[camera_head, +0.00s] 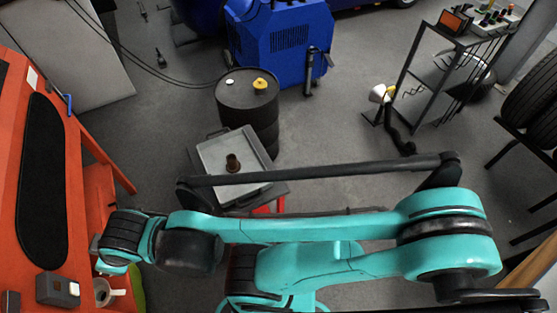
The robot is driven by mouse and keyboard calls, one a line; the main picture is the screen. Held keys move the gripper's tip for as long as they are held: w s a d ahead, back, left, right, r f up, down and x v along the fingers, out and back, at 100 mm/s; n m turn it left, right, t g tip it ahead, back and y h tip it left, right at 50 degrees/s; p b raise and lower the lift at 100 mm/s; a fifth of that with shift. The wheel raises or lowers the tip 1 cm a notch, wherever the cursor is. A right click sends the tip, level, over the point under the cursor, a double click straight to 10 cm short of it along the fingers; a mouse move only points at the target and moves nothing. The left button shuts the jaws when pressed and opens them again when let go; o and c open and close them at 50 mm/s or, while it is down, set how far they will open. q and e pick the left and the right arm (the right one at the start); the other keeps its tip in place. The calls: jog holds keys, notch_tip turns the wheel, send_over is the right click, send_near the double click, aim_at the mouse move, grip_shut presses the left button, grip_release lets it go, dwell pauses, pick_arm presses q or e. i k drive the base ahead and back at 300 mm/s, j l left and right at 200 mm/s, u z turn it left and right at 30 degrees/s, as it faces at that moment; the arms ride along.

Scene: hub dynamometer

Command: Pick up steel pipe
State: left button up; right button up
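A short dark brown cylindrical piece (233,163) stands on a light grey tray (213,153) in the middle of the view. It may be the steel pipe, but it is too small to tell. No other thing is clearly a steel pipe. My teal and black arm links stretch across the lower half of the view and hide the floor and the tray stand's lower part. Neither gripper's fingers can be made out, so nothing shows as held.
A dark drum (247,105) stands just behind the tray, with a blue machine (283,45) beyond it. An orange bench (88,150) lines the left side. A dark metal shelf rack (437,85) and tires (530,95) stand at right. Grey floor (345,125) is open between.

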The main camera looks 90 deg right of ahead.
aim_at(232, 166)
jog(key=z, duration=2.3)
jog(key=j+z, duration=0.25)
